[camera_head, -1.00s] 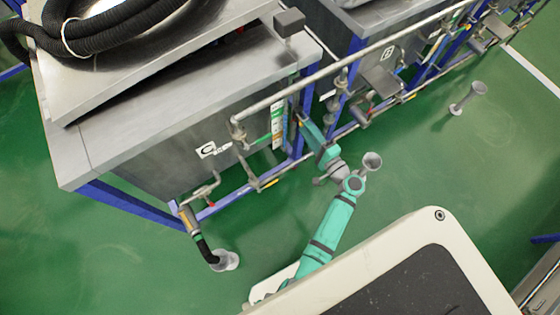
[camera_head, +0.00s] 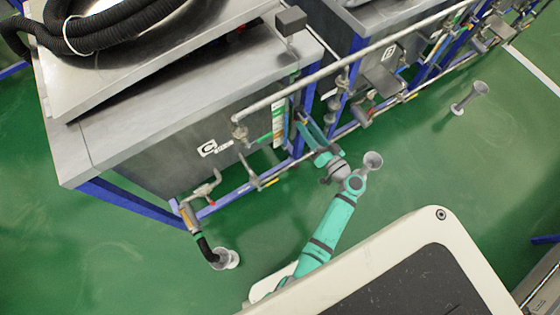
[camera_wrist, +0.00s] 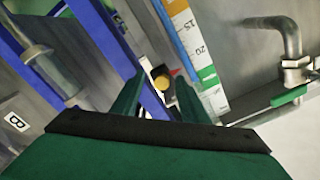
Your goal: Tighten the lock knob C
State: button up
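Tank C with its white label "C" (camera_head: 208,148) stands at the left in the head view. In the wrist view, a small black part with a brass-yellow round end (camera_wrist: 160,82) shows in the gap between my fingers, with a bit of red beside it. It looks like a knob, but I cannot tell for sure that it is lock knob C. My gripper (camera_wrist: 157,92) has its two teal fingers spread apart; contact with the knob cannot be made out. In the head view my gripper (camera_head: 308,125) reaches to the blue frame at tank C's right corner; the knob is not distinguishable there.
A numbered colour-banded scale (camera_wrist: 198,55) stands just right of my fingers. A blue frame post (camera_wrist: 105,40) is close on the left. A bent metal pipe (camera_wrist: 292,40) is at the right. Green floor (camera_head: 430,150) is open at the right.

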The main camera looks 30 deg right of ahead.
jog(key=s+n, duration=0.8)
jog(key=s, duration=0.2)
jog(key=s+a+f+m+g, duration=0.1)
jog(key=a+f+m+g, duration=0.3)
jog(key=a+f, duration=0.75)
jog(key=s+a+g+h, duration=0.2)
jog(key=s+a+g, duration=0.1)
jog(key=s+a, duration=0.5)
jog(key=shift+a+r+g+h, duration=0.2)
jog(key=shift+a+g+h, duration=0.15)
jog(key=shift+a, duration=0.45)
